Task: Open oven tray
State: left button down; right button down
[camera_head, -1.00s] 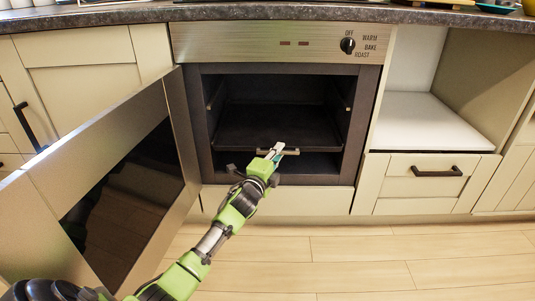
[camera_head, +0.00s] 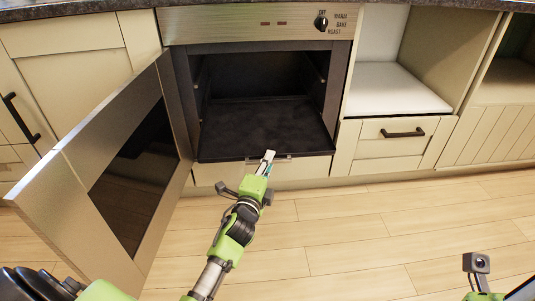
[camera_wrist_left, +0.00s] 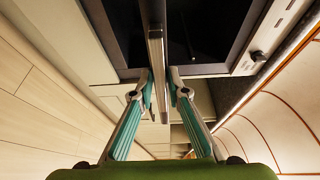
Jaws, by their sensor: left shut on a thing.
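The dark oven tray (camera_head: 262,125) is drawn partly out of the oven, and its front edge juts past the oven frame. A short metal handle (camera_head: 282,158) is on that front edge. My left gripper (camera_head: 268,158) is shut on the handle. In the left wrist view, the green-padded fingers of my left gripper (camera_wrist_left: 160,82) close from both sides on a bar running upright in the picture. The oven door (camera_head: 133,178) stands open to the left. Part of my right arm (camera_head: 478,264) shows at the lower right; its fingers cannot be made out.
The oven's control panel (camera_head: 255,23) with a black knob (camera_head: 321,23) is above the opening. A drawer (camera_head: 395,138) with a black handle is to the right, under a white shelf (camera_head: 390,90). The wooden floor (camera_head: 340,240) in front is clear.

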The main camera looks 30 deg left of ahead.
pick_arm(q)
jog(key=shift+r, duration=0.1)
jog(key=c, duration=2.2)
grip_release()
jog(key=shift+o, duration=0.2)
jog(key=shift+s, duration=0.15)
jog(key=s+d, duration=0.2)
jog(key=s, duration=0.9)
jog(key=shift+s, duration=0.35)
